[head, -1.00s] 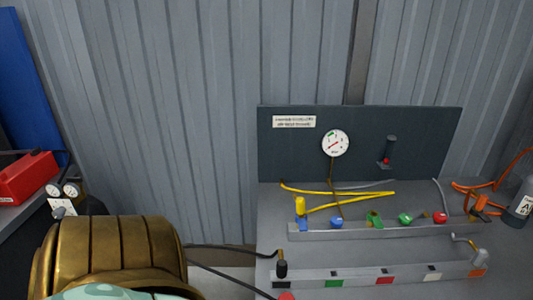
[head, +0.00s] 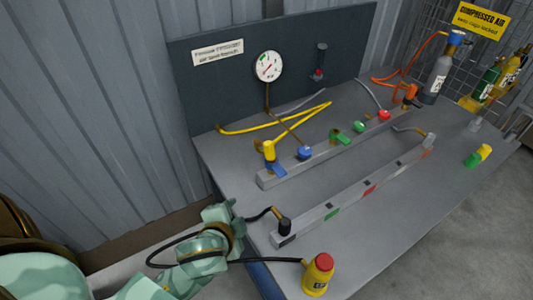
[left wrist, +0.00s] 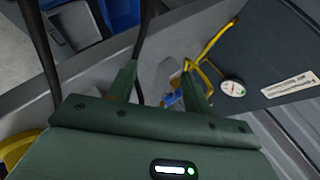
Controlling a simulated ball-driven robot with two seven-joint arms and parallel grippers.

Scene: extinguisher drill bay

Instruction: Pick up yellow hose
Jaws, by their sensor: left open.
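The yellow hose (head: 240,129) lies bent on the grey bench, behind the rear manifold bar (head: 325,155). One end runs to a yellow fitting (head: 269,151) above a blue connector at the bar's left end. My left gripper (head: 228,213) is at the bench's left front edge, apart from the hose and to its lower left. In the left wrist view, its two green fingers (left wrist: 160,82) are spread with no object gripped between them. The hose (left wrist: 213,42) shows there beyond the right finger, which partly hides it. My right gripper is in neither current view.
A front bar (head: 350,195) with coloured marks and a black fitting (head: 284,226) stands near my left gripper. A dark panel with a gauge (head: 269,66) rises behind the hose.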

